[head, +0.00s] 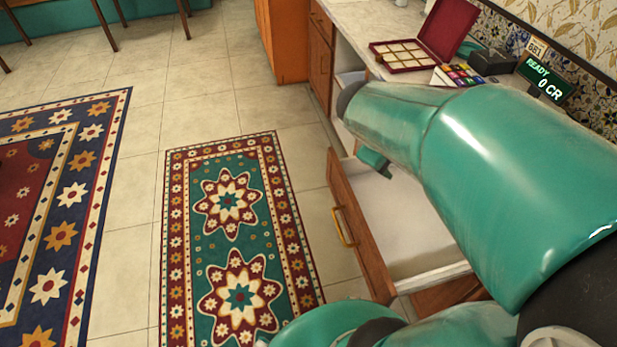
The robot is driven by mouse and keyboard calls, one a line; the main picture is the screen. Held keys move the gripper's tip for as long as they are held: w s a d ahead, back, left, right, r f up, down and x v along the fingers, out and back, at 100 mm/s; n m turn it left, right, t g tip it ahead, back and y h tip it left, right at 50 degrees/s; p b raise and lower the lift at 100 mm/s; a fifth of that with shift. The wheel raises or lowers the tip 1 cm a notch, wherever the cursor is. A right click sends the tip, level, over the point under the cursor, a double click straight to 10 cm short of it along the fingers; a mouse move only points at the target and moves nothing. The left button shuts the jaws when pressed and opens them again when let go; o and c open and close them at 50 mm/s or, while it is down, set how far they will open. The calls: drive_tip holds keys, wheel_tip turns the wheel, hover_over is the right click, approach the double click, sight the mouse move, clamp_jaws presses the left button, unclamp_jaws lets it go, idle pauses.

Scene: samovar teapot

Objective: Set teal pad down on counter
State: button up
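The counter (358,18) runs along the right side, with a pale top over wooden cabinets. My teal arm crosses the right half of the view and hides much of the counter. A small teal piece (375,163) shows below my arm, over the back of the open drawer. I cannot tell whether it is the teal pad or part of my arm's end. My gripper's fingers are not clearly seen; my arm hides that area.
A wooden drawer (352,222) with a brass handle is pulled open and looks empty where visible. An open red box (403,56), a colour chart (458,75), a dark box (492,61) and a "READY 0 CR" display (546,80) stand on the counter. A patterned runner (240,240) lies on the tiles.

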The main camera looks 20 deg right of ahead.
drive_tip(key=s+a+r+m+t+y, duration=0.2)
drive_tip(key=a+y, duration=0.1)
drive_tip(key=a, duration=0.7)
drive_tip(key=s+a+r+m+t+y, duration=0.1)
drive_tip(key=a+r+t+y, duration=0.1)
drive_tip(key=a, duration=0.9)
drive_tip(key=shift+s+r+m+t+y, duration=0.3)
drive_tip(key=shift+s+r+m+y, duration=0.1)
drive_tip(key=shift+r+y, duration=0.55)
drive_tip(key=shift+f, duration=0.1)
